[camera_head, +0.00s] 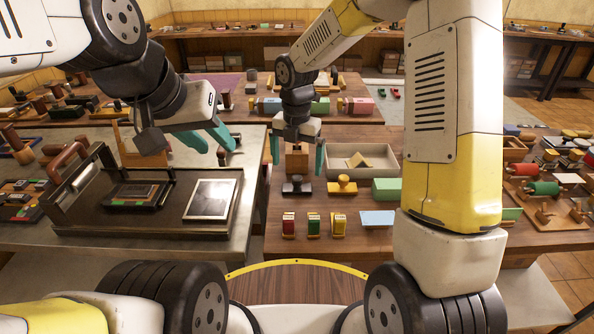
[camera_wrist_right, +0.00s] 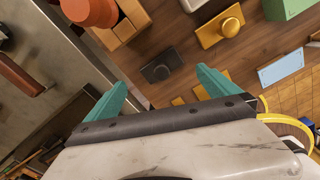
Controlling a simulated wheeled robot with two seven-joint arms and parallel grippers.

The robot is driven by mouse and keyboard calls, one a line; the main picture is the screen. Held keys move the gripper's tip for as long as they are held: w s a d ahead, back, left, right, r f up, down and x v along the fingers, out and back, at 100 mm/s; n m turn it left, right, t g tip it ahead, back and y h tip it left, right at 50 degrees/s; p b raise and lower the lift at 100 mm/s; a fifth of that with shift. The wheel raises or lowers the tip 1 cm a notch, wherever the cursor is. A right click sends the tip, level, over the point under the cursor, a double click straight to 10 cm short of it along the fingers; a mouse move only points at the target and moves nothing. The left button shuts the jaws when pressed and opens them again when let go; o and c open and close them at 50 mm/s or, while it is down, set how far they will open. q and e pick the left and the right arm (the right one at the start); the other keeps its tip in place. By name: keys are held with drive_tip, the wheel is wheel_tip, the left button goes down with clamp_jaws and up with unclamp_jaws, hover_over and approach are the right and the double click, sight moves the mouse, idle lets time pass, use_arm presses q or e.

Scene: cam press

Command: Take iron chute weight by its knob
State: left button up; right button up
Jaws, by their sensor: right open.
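The iron chute weight (camera_head: 297,186) is a dark block with a round knob on top. It stands on the wooden table below my right gripper (camera_head: 297,152), whose teal fingers are spread apart and empty. In the right wrist view the dark weight (camera_wrist_right: 161,70) shows ahead of and between the tips of the right gripper (camera_wrist_right: 161,80), apart from them. A similar yellow weight (camera_head: 343,187) with a knob stands to its right. My left gripper (camera_head: 218,146) is over the left bench, its teal fingers apart with nothing visible between them.
A wooden block (camera_head: 297,160) stands behind the dark weight. A tray (camera_head: 382,155) and a green box (camera_head: 386,189) are to the right. Red, green and yellow stamps (camera_head: 313,225) stand in front, beside a blue plate (camera_head: 377,219). A dark framed press tray (camera_head: 150,222) lies at left.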

sight(297, 177)
wheel_tip(297, 177, down, 7)
drive_tip(key=shift+s+r, duration=0.15)
drive_tip(key=shift+r, duration=0.1)
drive_tip(key=c, duration=1.7)
